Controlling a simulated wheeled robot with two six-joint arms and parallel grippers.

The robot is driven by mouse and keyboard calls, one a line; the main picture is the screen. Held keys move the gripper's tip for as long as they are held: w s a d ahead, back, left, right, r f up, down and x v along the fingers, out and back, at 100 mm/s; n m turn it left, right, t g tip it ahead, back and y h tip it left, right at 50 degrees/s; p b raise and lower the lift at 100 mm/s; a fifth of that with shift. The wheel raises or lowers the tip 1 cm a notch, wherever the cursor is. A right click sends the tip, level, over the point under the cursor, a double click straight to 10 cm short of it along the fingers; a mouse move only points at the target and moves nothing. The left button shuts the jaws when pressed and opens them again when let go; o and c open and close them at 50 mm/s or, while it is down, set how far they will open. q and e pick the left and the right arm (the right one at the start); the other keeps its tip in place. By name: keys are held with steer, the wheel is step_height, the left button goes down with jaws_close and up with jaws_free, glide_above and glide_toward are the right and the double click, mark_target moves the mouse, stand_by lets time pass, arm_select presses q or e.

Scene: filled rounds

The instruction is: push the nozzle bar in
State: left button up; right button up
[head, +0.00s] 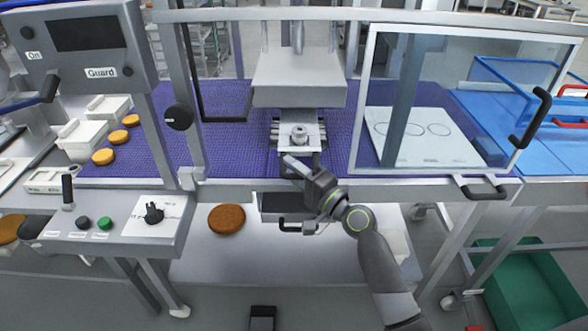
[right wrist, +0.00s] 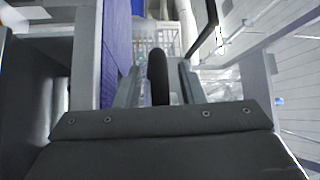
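The nozzle bar (head: 299,142) appears to be the pale metal piece with a round fitting under the grey depositor head (head: 299,80), above the purple belt; part of it stands out toward me. My right gripper (head: 291,168) is just in front of and below it, its upper finger pointing up-left at the bar's front. In the right wrist view, a black rounded handle (right wrist: 158,78) shows between the two fingers (right wrist: 159,88), with a gap on each side. The fingers look open around it; contact is not clear. My left gripper is not in view.
Below the belt is a grey drawer (head: 272,203) with a black handle, close under my right gripper. A clear guard door (head: 432,110) in a metal frame stands to the right. A control panel (head: 140,222) is at the left. A brown round (head: 227,219) lies on the lower shelf.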

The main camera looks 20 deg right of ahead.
mark_target(296, 154)
steer(key=shift+c, duration=0.2)
steer(key=shift+w, duration=0.1)
jaws_close()
steer(key=w+b, duration=0.1)
steer(key=w, duration=0.1)
steer(key=w+d+b, duration=0.1)
steer(key=w+b, duration=0.1)
steer(key=w+d+b, duration=0.1)
steer(key=w, duration=0.2)
steer(key=shift+f+b, duration=0.15)
steer(key=shift+b, duration=0.15)
steer(key=shift+w+d+r, duration=0.1)
steer(key=shift+w+r, duration=0.15)
steer(key=shift+w, duration=0.1)
steer(key=shift+o, duration=0.2)
jaws_free()
steer(key=shift+s, duration=0.1)
